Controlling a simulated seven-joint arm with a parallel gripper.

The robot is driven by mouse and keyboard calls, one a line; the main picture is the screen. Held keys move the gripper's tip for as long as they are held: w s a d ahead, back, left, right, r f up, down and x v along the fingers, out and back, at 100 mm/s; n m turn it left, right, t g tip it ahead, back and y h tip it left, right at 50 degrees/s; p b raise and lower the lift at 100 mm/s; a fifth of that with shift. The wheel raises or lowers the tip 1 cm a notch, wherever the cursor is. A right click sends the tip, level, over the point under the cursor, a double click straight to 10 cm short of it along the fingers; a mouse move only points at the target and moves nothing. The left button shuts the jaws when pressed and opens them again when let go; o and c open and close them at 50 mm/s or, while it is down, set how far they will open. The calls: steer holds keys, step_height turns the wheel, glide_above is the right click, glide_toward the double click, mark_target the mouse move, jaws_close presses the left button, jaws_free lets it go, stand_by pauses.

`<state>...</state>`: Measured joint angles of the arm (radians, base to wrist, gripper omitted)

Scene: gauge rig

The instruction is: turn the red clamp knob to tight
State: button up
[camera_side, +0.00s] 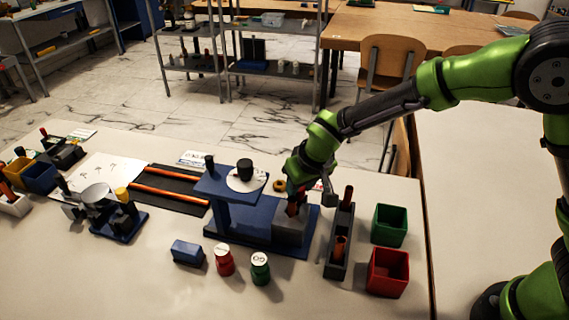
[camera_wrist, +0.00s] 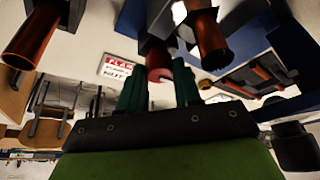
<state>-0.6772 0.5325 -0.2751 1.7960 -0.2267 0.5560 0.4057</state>
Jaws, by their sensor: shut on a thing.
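The blue gauge rig (camera_side: 262,232) stands on the table in the side view, with a grey block (camera_side: 291,232) on the right part of its base. My gripper (camera_side: 296,199) reaches down to the top of this block. The red clamp knob (camera_wrist: 158,66) shows in the wrist view between the two dark green fingers of my gripper (camera_wrist: 158,82), which are shut on it. In the side view, my gripper mostly hides the knob. I cannot read how far the knob is turned. A red and white label card (camera_wrist: 117,68) lies beyond the fingers in the wrist view.
Right of the rig stands a dark rack (camera_side: 339,238) with copper-coloured cylinders. Beyond it are a green bin (camera_side: 389,226) and a red bin (camera_side: 388,272). A blue block (camera_side: 188,252), a red weight (camera_side: 224,261) and a green weight (camera_side: 260,268) stand in front.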

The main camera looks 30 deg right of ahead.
steer(key=o, duration=0.7)
steer(key=shift+o, duration=0.2)
steer(key=v, duration=1.7)
steer(key=shift+f, duration=0.1)
